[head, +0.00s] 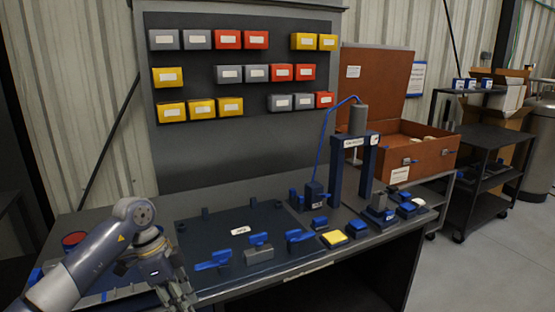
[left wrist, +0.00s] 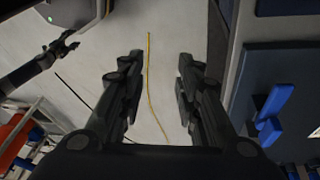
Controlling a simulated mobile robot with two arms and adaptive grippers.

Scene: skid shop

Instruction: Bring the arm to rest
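My left arm (head: 95,250) comes in from the lower left in the head view, its elbow bent near the workbench's left front. My left gripper (head: 180,298) points down at the front edge of the bench, partly cut off by the frame.
The workbench (head: 375,248) holds a dark board (head: 205,233) with blue pieces, a yellow block (head: 334,239) and a dark press frame (head: 338,185). A rack of coloured bins (head: 228,40) stands behind. A brown case (head: 425,145) sits at right. Floor (head: 500,250) is clear at right.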

